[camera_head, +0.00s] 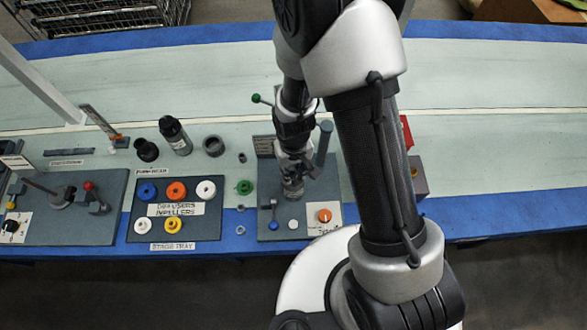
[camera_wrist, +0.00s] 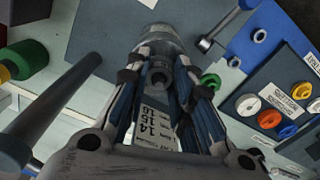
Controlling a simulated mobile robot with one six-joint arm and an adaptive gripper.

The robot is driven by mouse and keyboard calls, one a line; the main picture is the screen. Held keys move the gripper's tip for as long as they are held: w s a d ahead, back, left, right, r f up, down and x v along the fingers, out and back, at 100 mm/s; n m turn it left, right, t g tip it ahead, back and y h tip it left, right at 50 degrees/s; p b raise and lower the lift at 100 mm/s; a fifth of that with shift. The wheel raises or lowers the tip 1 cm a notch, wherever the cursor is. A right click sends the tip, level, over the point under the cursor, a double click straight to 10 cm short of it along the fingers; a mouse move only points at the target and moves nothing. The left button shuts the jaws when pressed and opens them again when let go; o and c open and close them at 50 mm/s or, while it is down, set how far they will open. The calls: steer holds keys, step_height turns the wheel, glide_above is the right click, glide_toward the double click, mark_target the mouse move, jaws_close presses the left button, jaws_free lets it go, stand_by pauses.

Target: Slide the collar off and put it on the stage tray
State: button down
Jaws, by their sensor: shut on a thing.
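My gripper (camera_head: 293,176) points down at the metal fixture on the dark plate (camera_head: 272,220) right of the stage tray. In the wrist view its fingers (camera_wrist: 160,58) are closed on a grey metal collar (camera_wrist: 155,38) at their tips. A smaller grey round end with a hole (camera_wrist: 159,76) shows between the fingers. Whether the collar still surrounds a shaft is hidden. The dark stage tray (camera_head: 139,208) lies to the left, holding blue, orange and white rings in back and white and yellow ones in front. Part of it shows at right in the wrist view (camera_wrist: 268,84).
A green ring (camera_head: 244,187) and small grey rings lie between tray and plate. An upright dark handle (camera_head: 322,142) stands close to my gripper. Black cylinders (camera_head: 176,136) stand behind the tray. A plate with levers (camera_head: 70,225) lies farther left. The back bench is clear.

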steer(key=shift+r+p, duration=0.5)
steer(key=shift+r, duration=0.2)
stand_by(0.5)
steer(key=shift+r+p, duration=1.65)
steer(key=shift+r, duration=0.55)
